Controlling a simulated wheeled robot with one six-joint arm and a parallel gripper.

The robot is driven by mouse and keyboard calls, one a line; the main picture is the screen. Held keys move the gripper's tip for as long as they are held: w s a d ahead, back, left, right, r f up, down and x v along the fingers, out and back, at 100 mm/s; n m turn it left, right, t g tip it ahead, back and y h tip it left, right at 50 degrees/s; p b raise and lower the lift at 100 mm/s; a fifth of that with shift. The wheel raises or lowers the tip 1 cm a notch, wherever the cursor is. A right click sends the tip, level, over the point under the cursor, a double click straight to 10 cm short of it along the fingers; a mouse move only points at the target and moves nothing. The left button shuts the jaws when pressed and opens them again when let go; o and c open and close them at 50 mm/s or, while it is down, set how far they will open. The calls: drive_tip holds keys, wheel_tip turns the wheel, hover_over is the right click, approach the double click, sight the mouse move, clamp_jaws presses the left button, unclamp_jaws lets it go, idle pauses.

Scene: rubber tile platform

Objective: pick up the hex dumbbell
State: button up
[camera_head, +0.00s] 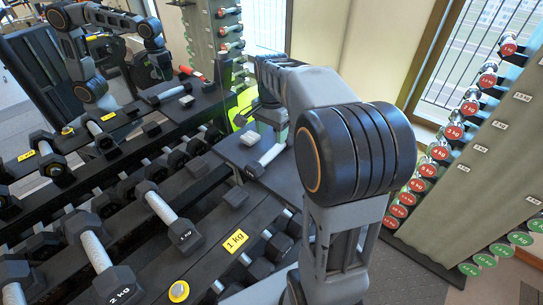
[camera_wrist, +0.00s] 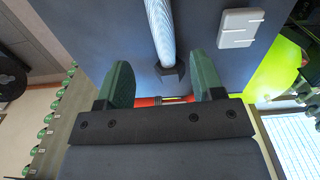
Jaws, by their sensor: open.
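A hex dumbbell with a pale grey handle (camera_head: 270,155) and dark hex heads lies on the dark rubber platform (camera_head: 285,178), partly hidden behind my arm. In the wrist view its handle (camera_wrist: 160,30) runs down from the top edge to a dark hex head (camera_wrist: 171,72). My gripper (camera_wrist: 165,82) has two green fingers spread wide. The hex head shows between the fingertips, with no finger seen touching it. How far above it the fingers are, I cannot tell.
A small white box (camera_wrist: 240,27) lies right of the dumbbell. A red bar (camera_wrist: 160,101) shows beyond the fingers, near a bright green object (camera_wrist: 275,72). More hex dumbbells (camera_head: 170,216) fill the rack at left. Round-headed dumbbells (camera_head: 442,150) stand on a rack at right.

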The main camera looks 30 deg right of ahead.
sight(271, 151)
drive_tip(key=shift+w+f, duration=0.15)
drive_tip(key=shift+f, duration=4.25)
drive_tip(key=shift+c, duration=0.2)
clamp_jaws()
drive_tip(key=shift+r, duration=0.1)
